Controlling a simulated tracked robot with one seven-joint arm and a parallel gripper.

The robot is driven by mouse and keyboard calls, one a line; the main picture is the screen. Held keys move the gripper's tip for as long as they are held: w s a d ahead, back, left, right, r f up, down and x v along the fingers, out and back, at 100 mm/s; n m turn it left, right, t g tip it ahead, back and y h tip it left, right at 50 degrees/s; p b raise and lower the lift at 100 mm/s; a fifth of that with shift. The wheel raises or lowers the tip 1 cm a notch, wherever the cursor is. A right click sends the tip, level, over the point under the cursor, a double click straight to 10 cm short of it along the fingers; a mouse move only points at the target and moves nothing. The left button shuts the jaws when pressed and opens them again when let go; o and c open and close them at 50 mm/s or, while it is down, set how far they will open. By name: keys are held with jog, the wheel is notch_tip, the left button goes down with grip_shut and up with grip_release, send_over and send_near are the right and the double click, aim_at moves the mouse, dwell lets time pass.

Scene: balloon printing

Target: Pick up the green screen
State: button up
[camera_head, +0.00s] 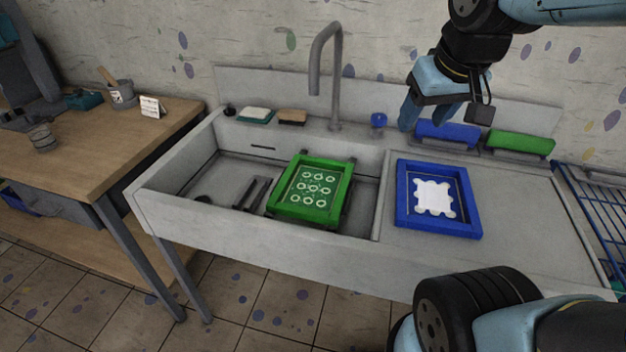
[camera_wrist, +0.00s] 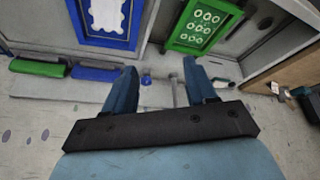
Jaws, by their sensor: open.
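The green screen (camera_head: 312,190) is a green frame with a pattern of pale rings. It rests in the sink basin, slightly tilted, on dark supports that show at its edges. It also shows in the wrist view (camera_wrist: 203,27), at the top right of centre. My gripper (camera_head: 425,118) is open and empty, above the back of the sink unit, up and to the right of the green screen and well apart from it. In the wrist view its two blue fingers (camera_wrist: 163,82) are spread, with nothing between them.
A blue screen (camera_head: 404,207) with a white shape lies on the drainboard, right of the basin. The tall faucet (camera_head: 314,75) rises behind the green screen. Blue (camera_head: 447,134) and green (camera_head: 520,143) rolls sit along the back. A wooden table (camera_head: 100,140) stands left.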

jog(key=w+a+f+n+g, duration=0.3)
jog(key=w+a+f+n, duration=0.35)
jog(key=w+a, duration=0.25)
jog(key=n+g, duration=0.2)
jog(key=n, duration=0.4)
send_over(302, 210)
notch_tip(302, 210, down, 13)
jog(key=shift+f, duration=6.65)
grip_shut()
